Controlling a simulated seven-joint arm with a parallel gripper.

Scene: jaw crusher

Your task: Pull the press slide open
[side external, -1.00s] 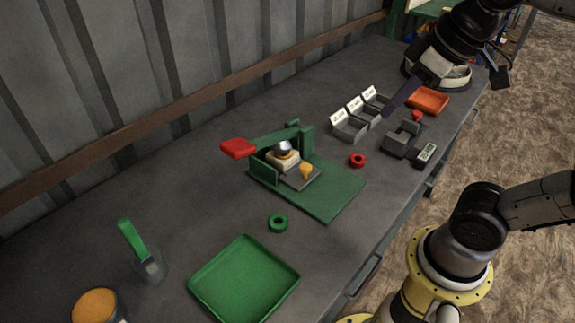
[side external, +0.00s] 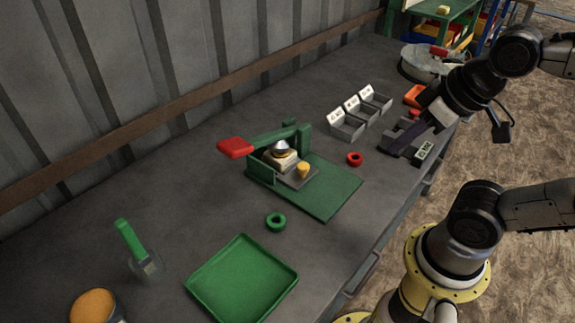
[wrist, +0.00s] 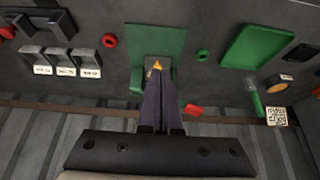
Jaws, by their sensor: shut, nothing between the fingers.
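The green press (side external: 325,195) stands on the bench, its lever ending in a red handle (side external: 235,147). Its grey slide plate (side external: 297,180) has an orange knob (side external: 303,169) at the front. A cream block with a round metal piece sits behind the knob, under the lever.
Grey labelled bins (side external: 347,126) stand behind my gripper. A red ring (side external: 355,159) and a green ring (side external: 276,222) flank the press.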

